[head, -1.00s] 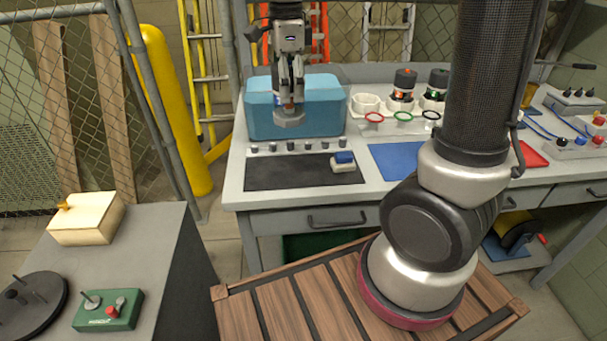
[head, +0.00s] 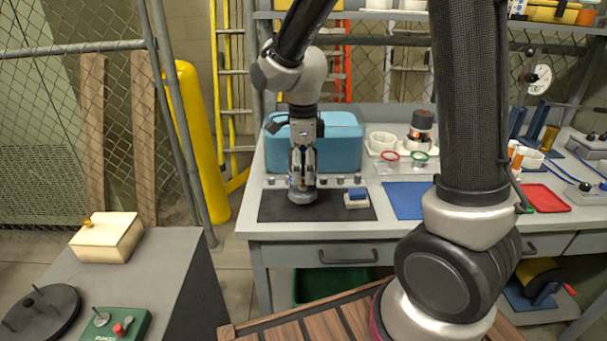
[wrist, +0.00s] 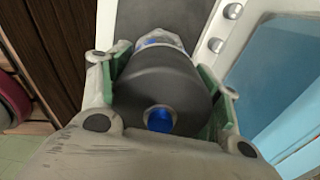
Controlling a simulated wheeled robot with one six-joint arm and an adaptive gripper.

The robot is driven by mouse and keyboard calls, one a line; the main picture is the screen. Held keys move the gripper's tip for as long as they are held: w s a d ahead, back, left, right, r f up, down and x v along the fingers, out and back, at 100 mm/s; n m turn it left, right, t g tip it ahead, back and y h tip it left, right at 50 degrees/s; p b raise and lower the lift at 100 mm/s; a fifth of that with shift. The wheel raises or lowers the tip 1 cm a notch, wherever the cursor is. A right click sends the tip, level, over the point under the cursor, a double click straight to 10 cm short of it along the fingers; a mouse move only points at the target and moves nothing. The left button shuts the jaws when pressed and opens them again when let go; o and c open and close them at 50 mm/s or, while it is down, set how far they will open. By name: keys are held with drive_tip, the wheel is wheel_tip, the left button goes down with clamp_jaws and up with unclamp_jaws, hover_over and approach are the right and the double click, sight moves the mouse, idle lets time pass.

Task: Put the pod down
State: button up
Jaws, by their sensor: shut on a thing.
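My gripper (head: 302,180) points down over the dark mat (head: 270,208) at the front left of the workbench. It is shut on the pod (head: 302,197), a grey piece low between the fingers. In the wrist view the pod (wrist: 150,85) is a dark grey cylinder with a blue centre on its near end, held between green-padded fingers (wrist: 166,95). A paler, blue-marked end shows beyond it. The pod's lower end is at or just above the mat; I cannot tell whether it touches.
A blue tub (head: 340,145) stands behind the mat, with a row of small knobs (head: 336,181) between. A small blue-and-white block (head: 356,198) sits on the mat's right part. A blue mat (head: 405,200) and white cup holders (head: 382,141) lie further right. The mat's left part is clear.

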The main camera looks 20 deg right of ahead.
drive_tip(key=shift+f, duration=0.8)
drive_tip(key=shift+f, duration=0.15)
drive_tip(key=o, duration=1.6)
